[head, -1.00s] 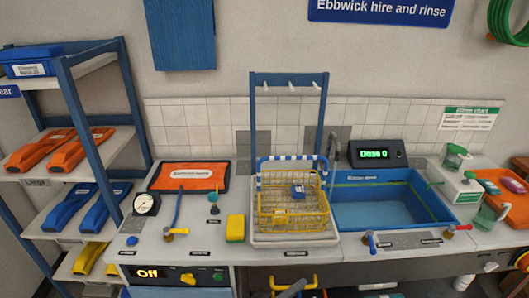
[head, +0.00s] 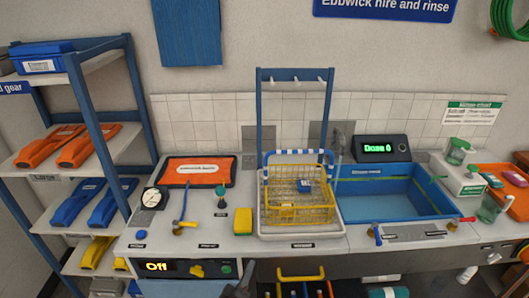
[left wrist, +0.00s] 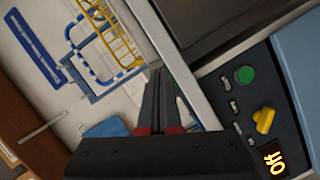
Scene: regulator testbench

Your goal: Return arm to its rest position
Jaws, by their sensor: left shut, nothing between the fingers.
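My left gripper (head: 243,282) shows only as a dark shape at the bottom edge of the head view, in front of the bench front and right of the control panel. In the left wrist view its two dark fingers (left wrist: 163,95) lie close together, shut and empty. They point toward the bench edge, with the control panel to their right in that picture. My right gripper is not in view.
The panel (head: 160,267) reads Off. A yellow basket (head: 290,212) with a blue item stands left of the blue sink (head: 375,204). A yellow sponge (head: 243,221) lies on the counter. Blue shelving (head: 92,120) stands left. A yellow handle (head: 300,278) shows below the counter.

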